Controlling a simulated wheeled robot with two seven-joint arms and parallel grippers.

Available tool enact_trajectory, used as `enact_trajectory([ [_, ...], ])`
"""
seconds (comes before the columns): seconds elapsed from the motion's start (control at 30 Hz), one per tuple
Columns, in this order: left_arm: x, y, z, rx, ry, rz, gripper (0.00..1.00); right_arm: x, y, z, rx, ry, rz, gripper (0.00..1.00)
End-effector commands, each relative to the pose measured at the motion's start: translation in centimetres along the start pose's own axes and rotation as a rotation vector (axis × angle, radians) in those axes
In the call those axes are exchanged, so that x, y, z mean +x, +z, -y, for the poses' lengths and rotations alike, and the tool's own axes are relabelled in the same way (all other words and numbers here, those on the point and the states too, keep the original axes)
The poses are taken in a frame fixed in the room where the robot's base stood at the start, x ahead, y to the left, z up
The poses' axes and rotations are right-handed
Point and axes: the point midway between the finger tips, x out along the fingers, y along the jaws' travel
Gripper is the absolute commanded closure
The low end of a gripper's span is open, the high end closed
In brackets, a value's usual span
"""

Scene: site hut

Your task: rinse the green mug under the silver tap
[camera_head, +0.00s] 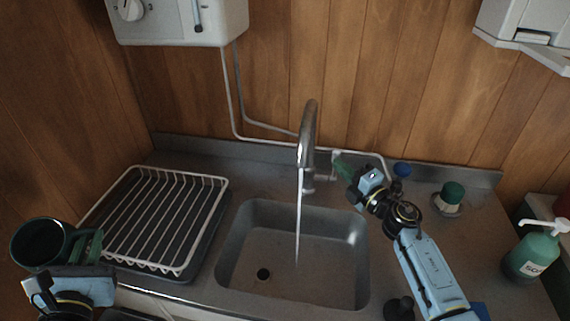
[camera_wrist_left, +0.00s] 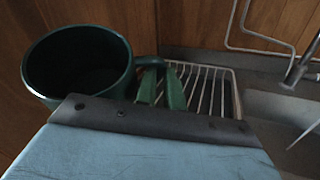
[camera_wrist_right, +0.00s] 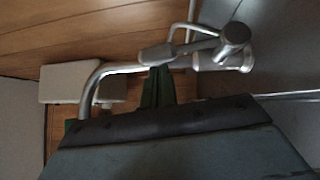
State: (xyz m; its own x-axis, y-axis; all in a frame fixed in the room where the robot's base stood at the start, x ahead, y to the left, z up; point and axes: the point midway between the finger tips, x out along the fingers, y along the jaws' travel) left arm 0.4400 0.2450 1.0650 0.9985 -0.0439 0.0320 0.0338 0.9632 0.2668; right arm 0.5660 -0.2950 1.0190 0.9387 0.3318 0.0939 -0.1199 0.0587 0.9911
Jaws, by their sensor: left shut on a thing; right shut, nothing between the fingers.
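The dark green mug (camera_head: 38,243) is at the far left in the head view, left of the drying rack, with its open mouth showing. My left gripper (camera_head: 92,247) is shut on the mug at its handle side; the mug also shows in the left wrist view (camera_wrist_left: 80,68). The silver tap (camera_head: 307,140) stands behind the sink, and a thin stream of water (camera_head: 298,215) falls from its spout into the basin. My right gripper (camera_head: 342,166) is shut and empty beside the tap's lever, just right of the tap. Whether its fingertips touch the lever (camera_wrist_right: 165,53) I cannot tell.
The steel sink (camera_head: 330,285) has a dark drain and looks empty. A white wire drying rack (camera_head: 205,180) lies between mug and sink. A green soap bottle (camera_head: 530,255) and a green-topped pot (camera_head: 450,195) stand at right. A water heater (camera_head: 180,22) hangs above.

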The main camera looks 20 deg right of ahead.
Motion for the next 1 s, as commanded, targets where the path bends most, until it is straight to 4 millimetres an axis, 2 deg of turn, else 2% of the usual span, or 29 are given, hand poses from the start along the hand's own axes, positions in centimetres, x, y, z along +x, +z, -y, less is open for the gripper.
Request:
enact_trajectory([
  [0.17,0.0,0.5,-0.1,0.001,0.001,0.003,1.0,0.1,0.1,-0.2,0.004,-0.004,0.0,1.0],
  [0.6,0.2,5.5,-1.5,0.002,0.001,0.003,1.0,1.0,1.0,-1.0,0.097,-0.098,-0.001,1.0],
  [1.0,0.2,5.8,-1.6,0.002,0.0,0.002,1.0,1.1,1.2,-0.6,0.117,-0.116,0.002,1.0],
])
